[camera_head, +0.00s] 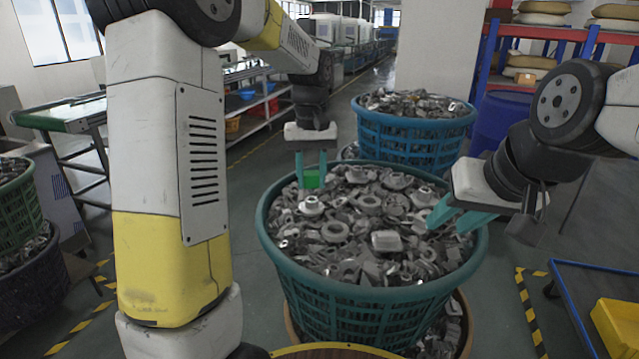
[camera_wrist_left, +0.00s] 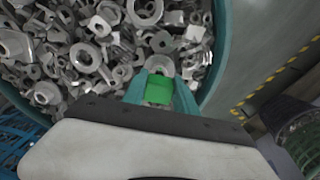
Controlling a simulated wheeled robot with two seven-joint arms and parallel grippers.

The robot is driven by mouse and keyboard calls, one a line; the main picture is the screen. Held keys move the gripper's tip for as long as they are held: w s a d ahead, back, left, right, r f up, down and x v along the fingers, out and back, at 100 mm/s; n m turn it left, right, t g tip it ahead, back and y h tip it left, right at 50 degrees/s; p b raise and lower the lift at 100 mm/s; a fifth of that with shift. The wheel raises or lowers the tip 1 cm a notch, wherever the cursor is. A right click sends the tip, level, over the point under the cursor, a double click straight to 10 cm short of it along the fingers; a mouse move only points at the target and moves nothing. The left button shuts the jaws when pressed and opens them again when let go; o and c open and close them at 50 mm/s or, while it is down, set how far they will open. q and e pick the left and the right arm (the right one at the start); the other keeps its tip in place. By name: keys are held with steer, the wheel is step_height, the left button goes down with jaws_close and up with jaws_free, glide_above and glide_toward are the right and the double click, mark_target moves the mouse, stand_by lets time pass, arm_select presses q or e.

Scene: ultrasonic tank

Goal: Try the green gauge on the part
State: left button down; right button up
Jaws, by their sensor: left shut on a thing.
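My left gripper (camera_head: 312,170) is shut on the green gauge (camera_head: 313,180), a small bright green block, above the left back part of the teal basket (camera_head: 335,308). In the left wrist view, the gauge (camera_wrist_left: 159,89) sits between the fingertips. A round grey metal part (camera_head: 311,206) lies in the basket just below the gauge; a ring-shaped part (camera_wrist_left: 160,66) shows just beyond it in the wrist view. I cannot tell whether they touch, or which loose piece is the task's part. My right gripper (camera_head: 450,215) is open and empty over the basket's right side.
The teal basket is full of loose grey metal parts. A blue basket (camera_head: 410,138) of similar parts stands behind it. A blue-framed cart with a yellow bin (camera_head: 615,325) is at the lower right. Green and dark baskets stand at the far left.

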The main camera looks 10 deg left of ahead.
arm_select(q)
steer(key=shift+f, duration=0.8)
steer(key=shift+f, duration=0.4)
stand_by(0.9)
steer(key=shift+r, duration=0.2)
steer(key=shift+r, duration=1.4)
steer(key=shift+r, duration=2)
